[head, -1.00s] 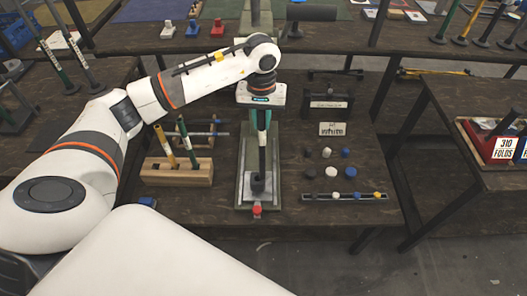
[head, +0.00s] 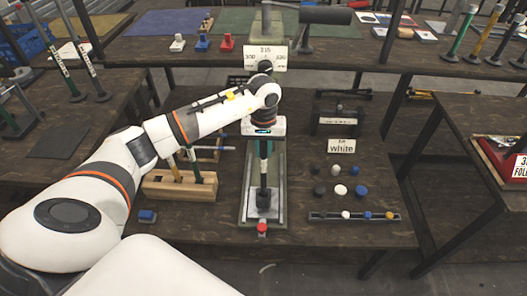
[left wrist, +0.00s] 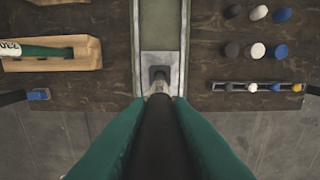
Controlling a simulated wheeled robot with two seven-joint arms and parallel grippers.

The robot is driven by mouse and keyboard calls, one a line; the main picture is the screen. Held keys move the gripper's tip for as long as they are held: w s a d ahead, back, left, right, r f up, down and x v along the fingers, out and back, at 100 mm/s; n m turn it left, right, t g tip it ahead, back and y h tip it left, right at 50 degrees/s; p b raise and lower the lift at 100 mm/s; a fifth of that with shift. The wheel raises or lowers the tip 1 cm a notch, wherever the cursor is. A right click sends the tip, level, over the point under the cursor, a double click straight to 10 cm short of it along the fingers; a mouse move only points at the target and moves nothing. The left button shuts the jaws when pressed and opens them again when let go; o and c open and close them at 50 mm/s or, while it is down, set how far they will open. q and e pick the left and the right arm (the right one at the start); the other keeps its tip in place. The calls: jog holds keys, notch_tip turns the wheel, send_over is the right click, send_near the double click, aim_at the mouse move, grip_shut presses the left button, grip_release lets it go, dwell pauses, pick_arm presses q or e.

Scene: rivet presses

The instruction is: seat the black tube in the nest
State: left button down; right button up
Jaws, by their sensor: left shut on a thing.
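My left gripper (head: 263,148) is shut on the black tube (head: 263,172) above the press base (head: 246,210). The tube hangs about upright. In the left wrist view, the teal fingers sit on both sides of the tube (left wrist: 158,135), which runs away from the camera to a paler end. The dark square nest (head: 263,199) stands on the near part of the base; it also shows in the left wrist view (left wrist: 159,73). The tube's lower end is at or just over the nest; I cannot tell whether it is inside. My right gripper is not in view.
A wooden rack (head: 180,187) with tubes stands left of the base. Several caps (head: 340,190) and a strip of small pieces (head: 353,216) lie on the right. A "White" sign (head: 341,146) stands behind them. A red knob (head: 262,229) is at the base's near end.

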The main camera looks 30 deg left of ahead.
pick_arm(q)
jog(key=shift+r, duration=0.1)
jog(key=shift+f, duration=0.2)
jog(key=c, duration=1.3)
grip_release()
jog(key=shift+r, duration=0.45)
notch_tip(320, 180, up, 12)
jog(key=shift+f+b, duration=0.2)
jog(key=shift+b, duration=0.3)
